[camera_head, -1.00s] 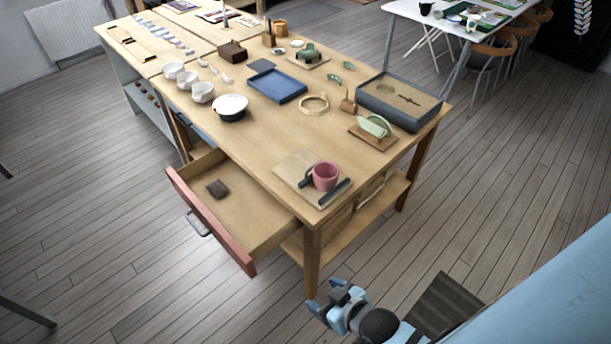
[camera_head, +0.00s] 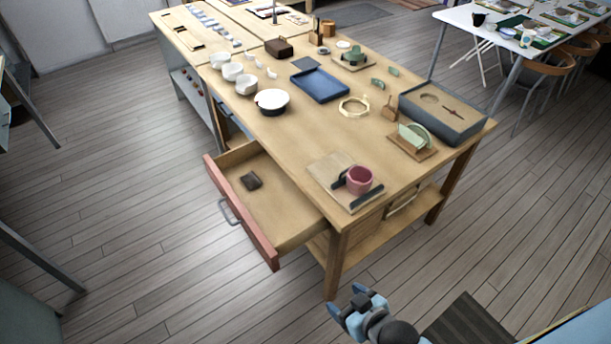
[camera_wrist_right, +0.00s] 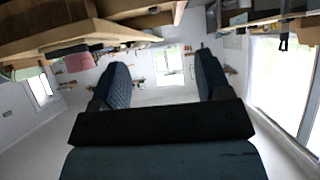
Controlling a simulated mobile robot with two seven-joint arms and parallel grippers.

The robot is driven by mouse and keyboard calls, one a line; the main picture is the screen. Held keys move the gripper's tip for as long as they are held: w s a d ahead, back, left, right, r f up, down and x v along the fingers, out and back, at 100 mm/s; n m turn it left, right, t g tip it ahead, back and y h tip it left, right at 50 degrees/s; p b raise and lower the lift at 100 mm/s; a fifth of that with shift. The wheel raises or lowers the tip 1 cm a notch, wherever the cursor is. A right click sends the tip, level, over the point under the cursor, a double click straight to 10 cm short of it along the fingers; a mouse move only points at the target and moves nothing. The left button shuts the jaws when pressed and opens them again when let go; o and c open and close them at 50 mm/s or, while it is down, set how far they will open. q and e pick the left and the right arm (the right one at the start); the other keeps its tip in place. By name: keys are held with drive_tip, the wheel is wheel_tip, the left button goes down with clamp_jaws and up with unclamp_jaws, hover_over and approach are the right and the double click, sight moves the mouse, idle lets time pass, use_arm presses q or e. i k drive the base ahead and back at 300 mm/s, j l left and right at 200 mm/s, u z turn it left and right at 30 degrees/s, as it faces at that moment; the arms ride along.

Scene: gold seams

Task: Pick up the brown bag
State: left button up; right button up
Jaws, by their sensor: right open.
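A small dark brown item (camera_head: 251,181) lies in the open drawer (camera_head: 290,222) of the wooden workbench. It may be the brown bag, but it is too small to tell. My right gripper (camera_head: 350,303) is in front of the bench's near corner leg, to the right of the drawer and apart from the item. Its two fingers stand apart and empty in the right wrist view (camera_wrist_right: 163,82). My left gripper is not in view.
The drawer's red front (camera_head: 240,215) sticks out over the floor. The bench top holds a pink mug (camera_head: 360,178), a blue tray (camera_head: 322,88), a grey box (camera_head: 462,126), a dark brown block (camera_head: 278,47) and white bowls (camera_head: 232,71). The floor left of the drawer is clear.

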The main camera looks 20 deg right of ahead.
sight(250, 179)
drive_tip(key=i+j+z, duration=0.1)
drive_tip(key=z, duration=0.35)
drive_tip(key=j+z, duration=0.15)
drive_tip(key=z, duration=0.3)
drive_tip(key=i+j+z, duration=0.2)
drive_tip(key=j+z, duration=0.2)
drive_tip(key=j, duration=0.25)
drive_tip(key=i+j+z, duration=0.2)
drive_tip(key=j, duration=0.15)
drive_tip(key=j+z, duration=0.25)
drive_tip(key=j, duration=1.85)
drive_tip(key=i+j, duration=0.3)
drive_tip(key=i, duration=0.15)
